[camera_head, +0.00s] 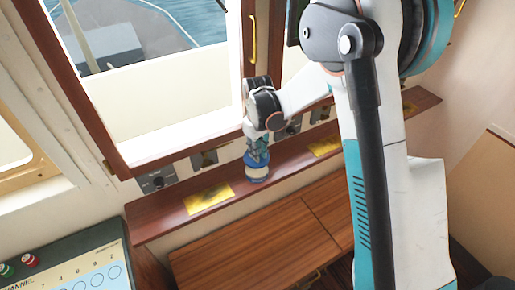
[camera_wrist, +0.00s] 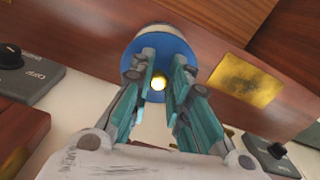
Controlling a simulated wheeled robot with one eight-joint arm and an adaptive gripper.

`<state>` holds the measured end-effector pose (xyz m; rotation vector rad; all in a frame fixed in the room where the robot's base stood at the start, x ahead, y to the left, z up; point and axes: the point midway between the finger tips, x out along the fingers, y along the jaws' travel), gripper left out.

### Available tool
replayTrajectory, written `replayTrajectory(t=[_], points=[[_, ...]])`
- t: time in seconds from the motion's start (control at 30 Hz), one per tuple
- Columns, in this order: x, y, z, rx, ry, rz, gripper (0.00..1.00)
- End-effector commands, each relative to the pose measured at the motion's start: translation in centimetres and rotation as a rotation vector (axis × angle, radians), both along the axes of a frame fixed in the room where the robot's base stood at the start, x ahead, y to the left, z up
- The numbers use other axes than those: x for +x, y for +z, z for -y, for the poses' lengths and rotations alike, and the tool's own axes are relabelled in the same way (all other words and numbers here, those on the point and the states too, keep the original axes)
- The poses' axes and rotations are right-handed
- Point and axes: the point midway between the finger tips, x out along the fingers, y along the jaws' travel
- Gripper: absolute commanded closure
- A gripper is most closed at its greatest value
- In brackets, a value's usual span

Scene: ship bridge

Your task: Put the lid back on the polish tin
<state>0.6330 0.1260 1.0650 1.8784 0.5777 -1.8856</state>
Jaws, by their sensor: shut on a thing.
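The polish tin (camera_head: 258,172) is short and cream-coloured, and stands on the red-brown wooden ledge below the window. Its blue lid (camera_wrist: 185,48) has a shiny gold knob and shows as a round disc in the wrist view. My gripper (camera_head: 257,155) points down over the tin and is shut on the lid, its fingers on both sides of the knob. The lid is over the tin, with the tin's cream side (camera_wrist: 158,29) peeking past its edge in the wrist view. I cannot tell whether the lid is fully seated or slightly raised.
The ledge (camera_head: 160,215) carries a yellow plate (camera_head: 209,197) left of the tin and another (camera_head: 325,146) to its right. Dark switch panels (camera_head: 156,180) line the wall behind. A wooden cabinet top (camera_head: 240,245) lies below, and a console (camera_head: 75,265) stands at lower left.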

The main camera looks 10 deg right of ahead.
Motion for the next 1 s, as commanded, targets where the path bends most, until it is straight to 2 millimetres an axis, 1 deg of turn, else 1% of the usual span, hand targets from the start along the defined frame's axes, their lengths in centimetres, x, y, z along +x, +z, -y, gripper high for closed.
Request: replayTrajectory(t=[0.03,0.33,0.5,0.67,1.0], points=[[0.0,-0.6,0.0,0.000,0.000,0.000,1.00],[0.0,-3.4,0.0,0.000,0.000,0.000,1.00],[0.0,-4.7,0.0,0.000,0.000,0.000,1.00],[0.0,-5.0,0.0,0.000,0.000,0.000,1.00],[0.0,-4.9,0.0,0.000,0.000,0.000,1.00]])
